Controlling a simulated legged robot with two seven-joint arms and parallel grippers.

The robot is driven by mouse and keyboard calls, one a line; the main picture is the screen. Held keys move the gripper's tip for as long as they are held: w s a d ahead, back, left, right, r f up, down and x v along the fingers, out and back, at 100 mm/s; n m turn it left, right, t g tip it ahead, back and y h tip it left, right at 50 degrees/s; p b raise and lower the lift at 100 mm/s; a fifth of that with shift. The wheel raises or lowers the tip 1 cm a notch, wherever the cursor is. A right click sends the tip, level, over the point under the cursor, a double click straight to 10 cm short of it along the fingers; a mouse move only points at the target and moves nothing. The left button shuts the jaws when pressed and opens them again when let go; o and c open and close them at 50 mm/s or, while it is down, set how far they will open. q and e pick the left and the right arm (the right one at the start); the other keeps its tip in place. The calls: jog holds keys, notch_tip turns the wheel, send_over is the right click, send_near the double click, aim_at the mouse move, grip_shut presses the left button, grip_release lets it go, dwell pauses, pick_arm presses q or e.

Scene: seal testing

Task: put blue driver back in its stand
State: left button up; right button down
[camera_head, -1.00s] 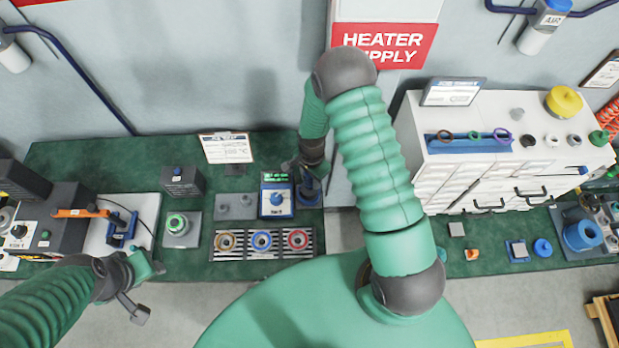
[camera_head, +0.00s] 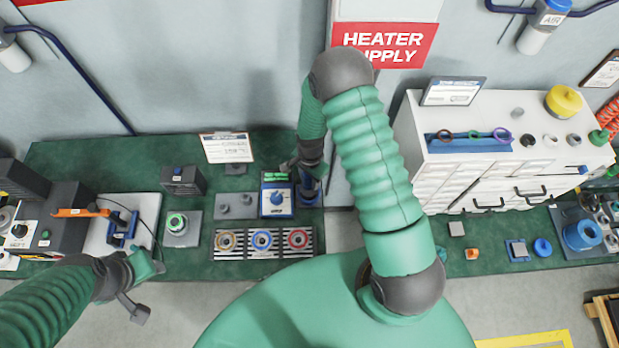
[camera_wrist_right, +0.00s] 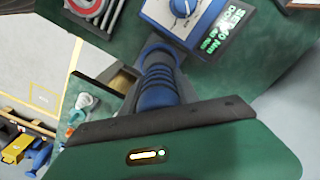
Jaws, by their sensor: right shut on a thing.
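The control box (camera_head: 277,197) with a green display stands close left of the driver. A striped tray (camera_head: 263,254) with several coloured rings lies in front of it. White drawers (camera_head: 502,150) stand to the right.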

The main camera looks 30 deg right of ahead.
jog(key=shift+f, duration=0.1)
dwell(0.3)
jog(key=shift+f+b, duration=0.45)
jog(key=shift+b, duration=0.05)
jog(key=shift+f+b, duration=0.55)
jog(key=shift+f, duration=0.2)
dwell(0.9)
jog(key=c, duration=0.8)
grip_release()
jog(key=shift+c, duration=0.2)
notch_tip(320, 180, up, 9)
jog(key=p, duration=0.7)
jog(key=shift+r, duration=0.15)
